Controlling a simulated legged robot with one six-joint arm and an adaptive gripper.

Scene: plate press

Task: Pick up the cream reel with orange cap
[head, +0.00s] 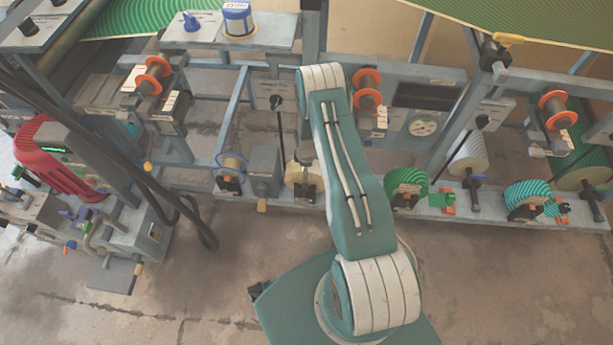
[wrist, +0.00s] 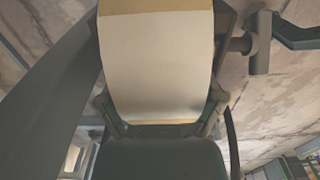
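A cream reel (wrist: 158,62) fills the upper middle of the wrist view, with a tan-orange strip along its top and bottom edges. My gripper (wrist: 160,112) has its dark fingers spread around the reel, one on each side. Whether they press on it cannot be told. In the head view a cream reel (head: 312,188) shows partly behind my arm, low on the machine's front rail. My gripper (head: 303,160) is just above it there, mostly hidden by my arm. An orange cap cannot be clearly made out.
Green reels (head: 405,186) and teal reels (head: 528,198) stand on the rail (head: 470,208) to the right. A grey block (head: 264,168) and a blue-rimmed spool (head: 230,165) are close on the left. Orange-flanged spools (head: 367,88) hang above. The concrete floor in front is clear.

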